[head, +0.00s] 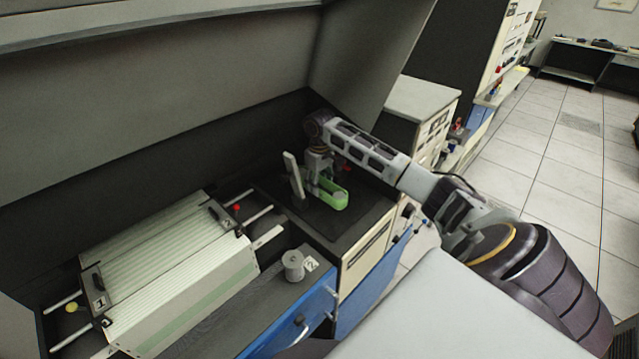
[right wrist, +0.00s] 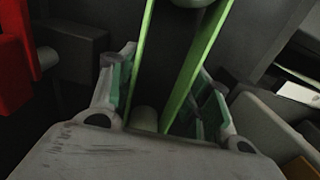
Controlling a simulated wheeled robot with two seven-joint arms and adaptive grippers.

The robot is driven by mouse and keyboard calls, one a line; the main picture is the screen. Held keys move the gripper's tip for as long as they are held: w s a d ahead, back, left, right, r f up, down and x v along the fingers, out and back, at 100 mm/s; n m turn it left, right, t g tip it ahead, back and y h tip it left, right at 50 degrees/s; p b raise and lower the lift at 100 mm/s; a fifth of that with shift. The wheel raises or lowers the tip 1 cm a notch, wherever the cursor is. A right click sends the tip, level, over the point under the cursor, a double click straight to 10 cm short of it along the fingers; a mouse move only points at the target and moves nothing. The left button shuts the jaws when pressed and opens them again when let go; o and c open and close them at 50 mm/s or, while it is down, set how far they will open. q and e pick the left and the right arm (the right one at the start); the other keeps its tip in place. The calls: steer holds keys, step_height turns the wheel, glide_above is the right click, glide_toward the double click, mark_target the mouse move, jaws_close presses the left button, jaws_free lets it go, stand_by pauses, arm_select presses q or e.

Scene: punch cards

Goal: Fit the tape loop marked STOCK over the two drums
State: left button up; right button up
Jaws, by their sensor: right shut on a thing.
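A bright green tape loop (head: 327,188) lies over the dark top at the back right of the bench; I cannot read any marking on it. My right gripper (head: 316,176) is shut on the loop's far end, pointing down. In the right wrist view the loop's two green strands (right wrist: 202,62) run between the fingers of my gripper (right wrist: 160,90). A pale drum (right wrist: 190,2) shows between the strands at the top, and a second pale drum (right wrist: 146,118) between the fingers. Whether the loop sits fully down on both is hidden. My left gripper is out of view.
A pale upright plate (head: 294,176) stands just left of the loop. A red part (right wrist: 14,62) is beside the gripper. A grey spool (head: 293,264) and a ribbed carriage on rails (head: 165,270) are at the front left. A dark sloping hood (head: 150,90) overhangs the bench.

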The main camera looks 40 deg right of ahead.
steer(key=shift+f, duration=0.4)
steer(key=o, duration=0.9)
steer(key=shift+r, duration=6)
steer(key=shift+f, duration=0.1)
